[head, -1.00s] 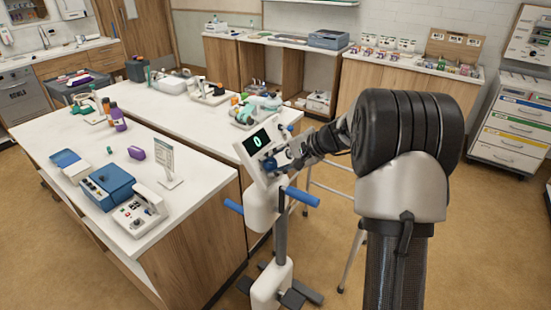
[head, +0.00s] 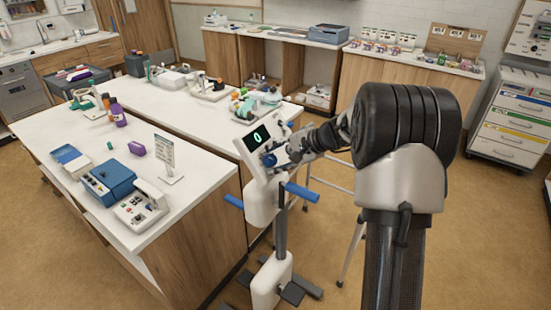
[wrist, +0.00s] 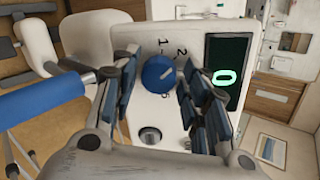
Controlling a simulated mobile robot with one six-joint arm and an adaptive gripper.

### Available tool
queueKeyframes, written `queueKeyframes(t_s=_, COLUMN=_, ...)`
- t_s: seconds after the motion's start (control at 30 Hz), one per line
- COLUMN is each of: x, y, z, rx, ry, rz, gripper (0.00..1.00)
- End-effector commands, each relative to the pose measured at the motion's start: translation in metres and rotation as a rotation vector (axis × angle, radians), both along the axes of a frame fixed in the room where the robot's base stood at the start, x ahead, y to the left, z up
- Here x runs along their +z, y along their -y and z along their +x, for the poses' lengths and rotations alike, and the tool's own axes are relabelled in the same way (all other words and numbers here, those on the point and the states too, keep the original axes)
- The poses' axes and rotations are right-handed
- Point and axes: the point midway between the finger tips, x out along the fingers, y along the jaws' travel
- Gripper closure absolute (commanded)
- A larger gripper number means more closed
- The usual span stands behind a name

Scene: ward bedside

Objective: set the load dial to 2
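The load dial (wrist: 158,74) is a round blue knob on the white console of a pedal exerciser. It also shows in the head view (head: 269,160). A pale line marks its face, and printed numbers, including 1 and 2, stand around it. The console's display (wrist: 228,73) reads a green 0, and in the head view it (head: 257,136) reads the same. My gripper (wrist: 157,68) is open, with one finger on each side of the dial. Gaps show between the dial and the fingers; contact at the tips is unclear.
Blue handlebars (head: 301,192) stick out below the console. A white-topped counter (head: 205,192) with devices and bottles stands left of the exerciser. A grey walking frame (head: 345,185) stands just behind my arm. A round dark socket (wrist: 150,136) sits on the console near the dial.

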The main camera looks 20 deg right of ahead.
Motion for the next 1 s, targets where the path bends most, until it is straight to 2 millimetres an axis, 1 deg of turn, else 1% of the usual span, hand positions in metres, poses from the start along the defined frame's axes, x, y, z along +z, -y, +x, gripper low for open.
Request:
queueKeyframes(t_s=0.03, x=0.0, y=0.0, z=0.0, rx=0.0, ry=0.0, rz=0.0, gripper=0.52)
queueKeyframes(t_s=0.1, x=0.0, y=0.0, z=0.0, rx=0.0, ry=0.0, rz=0.0, gripper=0.48)
queueKeyframes(t_s=0.4, x=0.0, y=0.0, z=0.0, rx=0.001, ry=0.0, rz=-0.001, gripper=0.48)
queueKeyframes(t_s=0.53, x=0.006, y=0.005, z=-0.005, rx=-0.001, ry=0.002, rz=-0.002, gripper=0.48)
queueKeyframes(t_s=0.67, x=0.021, y=0.017, z=-0.018, rx=-0.003, ry=0.003, rz=-0.002, gripper=0.48)
queueKeyframes(t_s=0.8, x=0.04, y=0.033, z=-0.037, rx=-0.003, ry=0.004, rz=-0.002, gripper=0.48)
queueKeyframes(t_s=1.0, x=0.063, y=0.051, z=-0.06, rx=0.0, ry=0.002, rz=-0.002, gripper=0.48)
